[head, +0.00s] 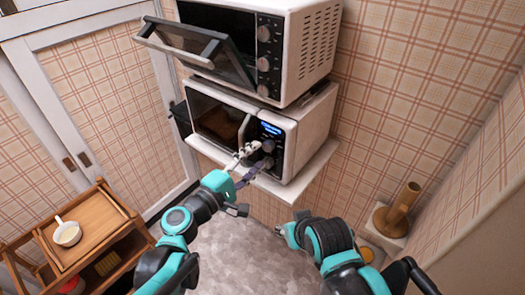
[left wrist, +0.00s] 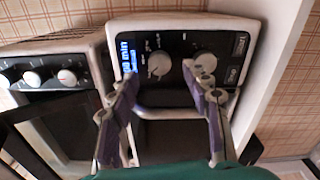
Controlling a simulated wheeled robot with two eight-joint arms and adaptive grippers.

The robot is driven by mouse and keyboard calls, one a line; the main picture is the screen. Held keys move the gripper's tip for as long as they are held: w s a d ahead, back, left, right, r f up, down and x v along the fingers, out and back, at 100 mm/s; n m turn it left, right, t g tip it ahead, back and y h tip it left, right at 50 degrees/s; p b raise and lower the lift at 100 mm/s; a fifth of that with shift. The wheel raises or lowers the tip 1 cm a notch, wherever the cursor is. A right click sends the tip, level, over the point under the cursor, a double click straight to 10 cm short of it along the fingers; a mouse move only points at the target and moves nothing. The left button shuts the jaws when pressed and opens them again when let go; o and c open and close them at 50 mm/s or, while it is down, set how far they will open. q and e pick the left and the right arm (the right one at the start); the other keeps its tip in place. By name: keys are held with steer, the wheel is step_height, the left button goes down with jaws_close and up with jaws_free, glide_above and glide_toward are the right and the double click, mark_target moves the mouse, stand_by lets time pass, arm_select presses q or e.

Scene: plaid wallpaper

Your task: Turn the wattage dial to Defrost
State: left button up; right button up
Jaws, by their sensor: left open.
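The lower microwave (head: 292,150) has a dark control panel with a lit blue display (head: 270,129) and two pale round dials. The upper dial (head: 268,146) and lower dial (head: 265,163) also show in the left wrist view, the upper one (left wrist: 159,65) nearer the display and the lower one (left wrist: 205,66) to its right. Their markings are too small to read. My left gripper (head: 249,163) is open in front of the panel. In the left wrist view its fingertips (left wrist: 160,76) spread either side of the upper dial; contact cannot be told. My right gripper (head: 284,230) is low, away from the microwave.
Another oven (head: 292,50) stands above with its door (head: 195,50) hanging open. The microwave rests on a white shelf (head: 308,172). A wooden cart (head: 90,225) with a white cup (head: 67,233) is at lower left. A brown cylindrical holder (head: 400,208) stands at right.

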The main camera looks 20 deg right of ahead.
arm_select(q)
steer(key=v, duration=0.7)
steer(key=shift+s+a, duration=0.15)
steer(key=shift+a, duration=0.05)
